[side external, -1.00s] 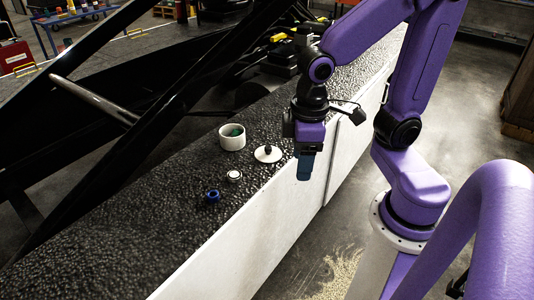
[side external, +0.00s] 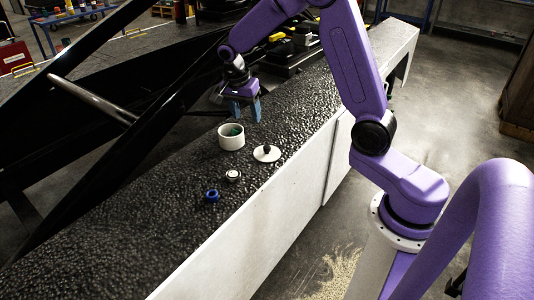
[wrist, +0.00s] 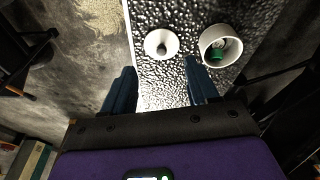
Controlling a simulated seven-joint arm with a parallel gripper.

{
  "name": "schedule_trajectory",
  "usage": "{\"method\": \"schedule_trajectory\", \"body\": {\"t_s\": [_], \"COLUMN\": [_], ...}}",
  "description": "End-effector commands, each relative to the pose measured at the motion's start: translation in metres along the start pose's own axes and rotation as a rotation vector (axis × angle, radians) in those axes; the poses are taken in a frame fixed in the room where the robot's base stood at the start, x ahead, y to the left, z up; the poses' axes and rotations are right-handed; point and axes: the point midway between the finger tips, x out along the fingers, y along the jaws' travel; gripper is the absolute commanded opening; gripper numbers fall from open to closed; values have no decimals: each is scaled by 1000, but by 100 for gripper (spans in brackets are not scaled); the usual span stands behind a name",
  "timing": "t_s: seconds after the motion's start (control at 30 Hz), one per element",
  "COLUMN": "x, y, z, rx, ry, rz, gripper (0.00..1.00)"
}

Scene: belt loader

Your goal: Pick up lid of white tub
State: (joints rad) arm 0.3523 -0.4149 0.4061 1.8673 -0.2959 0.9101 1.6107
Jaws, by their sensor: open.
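The white lid (side external: 266,154) lies flat on the dark textured surface, with a dark knob on top; it also shows in the wrist view (wrist: 160,43). The white tub (side external: 231,138) stands open just to its left, with something green inside; in the wrist view the tub (wrist: 207,42) is right of the lid. My gripper (side external: 246,112) is in the air above and behind the tub, apart from both. In the wrist view its two blue fingers (wrist: 161,92) are spread with nothing between them, and the lid is beyond them.
A small white round piece (side external: 233,175) and a blue ring (side external: 211,195) lie on the belt surface (side external: 130,235) in front of the tub. Black machine beams (side external: 100,130) run along the left. A white side panel (side external: 250,235) drops to the floor at right.

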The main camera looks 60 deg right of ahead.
Motion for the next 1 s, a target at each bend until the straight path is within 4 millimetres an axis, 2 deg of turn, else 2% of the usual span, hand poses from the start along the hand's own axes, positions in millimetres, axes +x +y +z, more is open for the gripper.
{"method": "schedule_trajectory", "body": {"t_s": [0.1,0.3,0.47,1.0], "x": [16,30,42,138], "y": [-6,-8,-7,-1], "z": [-28,-53,-58,-59], "rx": [191,374,406,401], "ry": [14,30,33,31], "rz": [25,45,52,52], "gripper": [59,59,59,59]}}
